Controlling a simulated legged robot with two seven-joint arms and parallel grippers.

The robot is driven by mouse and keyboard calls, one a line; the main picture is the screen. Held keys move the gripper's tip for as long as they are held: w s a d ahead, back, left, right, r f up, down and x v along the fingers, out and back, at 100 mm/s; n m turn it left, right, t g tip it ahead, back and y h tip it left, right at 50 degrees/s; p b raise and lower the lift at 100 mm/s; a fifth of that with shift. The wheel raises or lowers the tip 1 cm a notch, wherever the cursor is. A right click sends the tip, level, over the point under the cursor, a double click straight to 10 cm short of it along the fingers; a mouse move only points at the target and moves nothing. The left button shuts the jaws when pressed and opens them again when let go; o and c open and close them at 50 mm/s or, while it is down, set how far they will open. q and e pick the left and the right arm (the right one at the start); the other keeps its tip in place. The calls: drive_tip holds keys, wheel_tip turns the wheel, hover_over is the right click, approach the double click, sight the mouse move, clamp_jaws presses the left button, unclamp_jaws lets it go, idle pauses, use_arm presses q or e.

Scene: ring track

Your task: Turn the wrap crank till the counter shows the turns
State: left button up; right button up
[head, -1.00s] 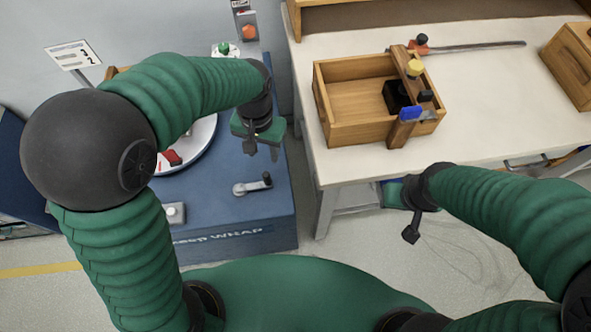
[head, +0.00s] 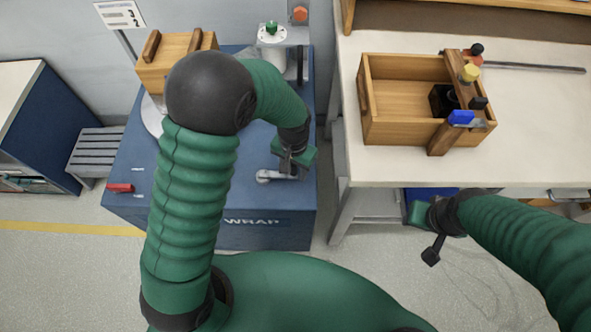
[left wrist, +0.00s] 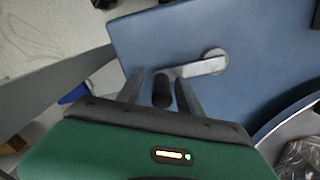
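The wrap crank (head: 266,176) lies on the front of the blue machine top, a grey arm with its hub at the left. In the left wrist view the crank arm (left wrist: 197,68) runs from its hub to a black knob (left wrist: 162,90). My left gripper (head: 291,166) is at the knob end. Its fingers (left wrist: 161,92) stand open on either side of the knob, with a small gap showing. My right gripper (head: 432,240) hangs empty in front of the bench; its finger gap is unclear. I cannot make out a counter reading on the machine.
The blue machine (head: 270,232) carries a wooden box (head: 172,64) at the back. A sign (head: 120,14) with digits stands behind. My left arm hides part of the machine.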

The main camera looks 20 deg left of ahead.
use_arm(q)
drive_tip(key=shift+a+f, duration=0.2)
drive_tip(key=shift+a, duration=0.4)
drive_tip(key=shift+d+r, duration=0.1)
drive_tip(key=shift+d, duration=0.6)
drive_tip(key=c, duration=0.4)
drive_tip(key=shift+w, duration=0.1)
drive_tip(key=c, duration=0.5)
drive_tip(key=shift+a, duration=0.3)
clamp_jaws()
drive_tip(key=shift+d, duration=0.2)
drive_tip(key=shift+a, duration=0.1)
